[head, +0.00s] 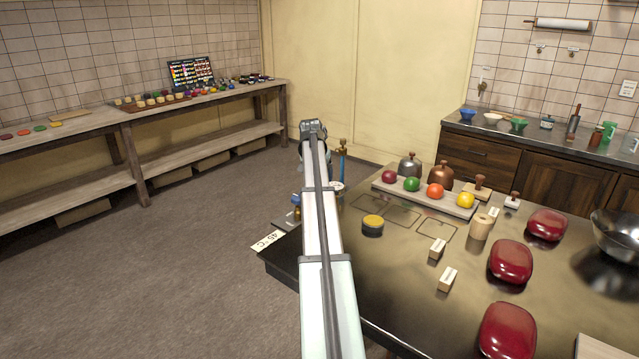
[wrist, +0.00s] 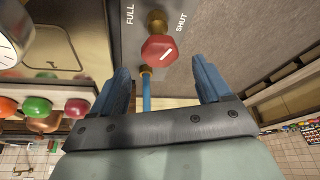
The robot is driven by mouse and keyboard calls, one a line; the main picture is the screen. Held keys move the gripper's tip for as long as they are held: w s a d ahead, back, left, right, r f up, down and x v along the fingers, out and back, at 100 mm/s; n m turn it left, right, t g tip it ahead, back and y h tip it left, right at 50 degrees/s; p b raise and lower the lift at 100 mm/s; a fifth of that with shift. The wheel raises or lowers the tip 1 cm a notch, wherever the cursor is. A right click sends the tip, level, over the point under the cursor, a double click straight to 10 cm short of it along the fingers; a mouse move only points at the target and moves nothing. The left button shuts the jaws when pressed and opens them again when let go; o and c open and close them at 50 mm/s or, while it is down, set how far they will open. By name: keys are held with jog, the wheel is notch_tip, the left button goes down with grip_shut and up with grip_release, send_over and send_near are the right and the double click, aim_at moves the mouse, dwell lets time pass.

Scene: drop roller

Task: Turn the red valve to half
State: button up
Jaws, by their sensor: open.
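The red valve (wrist: 160,49) is a faceted knob with a short white mark, on a brass stem. It shows in the wrist view at top centre, between the printed words FULL on its left and SHUT on its right. The white mark lies slanted, its right end a little higher. My gripper (wrist: 162,72) is open, with its two blue fingers spread to either side below the knob. In the head view my arm hides the valve.
A blue pipe (wrist: 147,94) with a brass end is close to the valve. A round gauge (wrist: 6,46) is at the wrist view's left edge. The table (head: 400,310) holds a tray of coloured balls (head: 448,206), red lidded boxes (head: 511,262) and a yellow-topped tin (head: 373,224).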

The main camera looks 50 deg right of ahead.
jog(key=shift+x, duration=2.25)
jog(key=c, duration=1)
